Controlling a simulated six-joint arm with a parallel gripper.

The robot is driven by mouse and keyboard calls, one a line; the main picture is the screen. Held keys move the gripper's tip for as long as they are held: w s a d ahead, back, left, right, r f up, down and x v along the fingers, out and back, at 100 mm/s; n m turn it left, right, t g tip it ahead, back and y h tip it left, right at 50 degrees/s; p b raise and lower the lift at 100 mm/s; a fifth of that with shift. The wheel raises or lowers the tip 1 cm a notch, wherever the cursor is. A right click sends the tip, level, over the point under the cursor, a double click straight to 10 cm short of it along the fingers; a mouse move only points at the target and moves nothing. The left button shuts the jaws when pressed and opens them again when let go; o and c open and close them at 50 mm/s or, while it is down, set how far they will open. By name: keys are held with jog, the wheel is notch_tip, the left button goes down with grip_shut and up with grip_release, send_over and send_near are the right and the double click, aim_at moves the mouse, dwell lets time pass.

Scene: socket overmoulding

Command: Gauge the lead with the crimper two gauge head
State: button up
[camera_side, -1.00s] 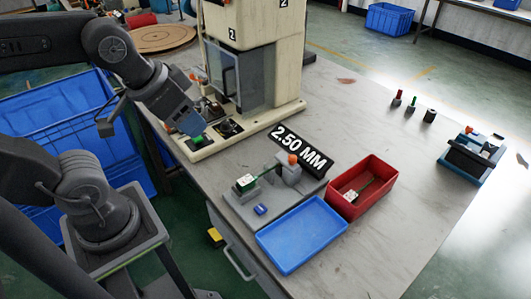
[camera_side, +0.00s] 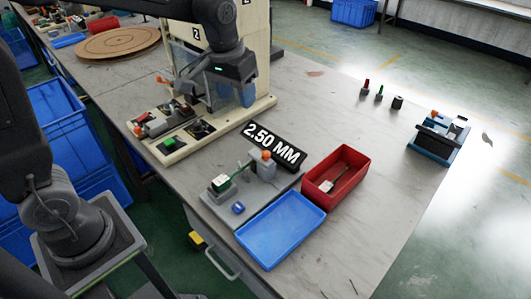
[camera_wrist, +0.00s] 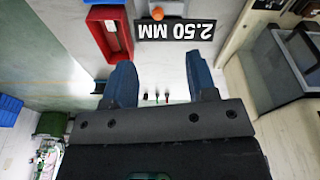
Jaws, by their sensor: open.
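My gripper (camera_side: 243,94) is in front of the moulding machine, above the table; in the wrist view its two blue fingers (camera_wrist: 161,82) are apart with nothing between them. A grey gauge fixture (camera_side: 254,190) with an orange knob stands on the table beside a black "2.50 MM" sign (camera_side: 273,144). The sign also shows in the wrist view (camera_wrist: 175,29), beyond the fingers. A white-and-green plug piece (camera_side: 222,183) sits on the fixture's left end. A lead with a white end (camera_side: 327,186) lies in the red bin (camera_side: 349,185). My gripper is apart from all of these.
The cream machine (camera_side: 263,48) marked 2 stands close to my gripper. An empty blue tray (camera_side: 280,230) lies in front of the fixture. Several small pegs (camera_side: 379,93) and a blue-black device (camera_side: 438,145) are at the right. The table between them is mostly clear.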

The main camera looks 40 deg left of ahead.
jog(key=n+g, duration=0.1)
jog(key=g, duration=0.1)
send_over(266, 152)
notch_tip(266, 152, down, 8)
notch_tip(266, 152, down, 14)
jog(key=shift+f, duration=0.15)
jog(key=shift+c, duration=0.4)
grip_shut()
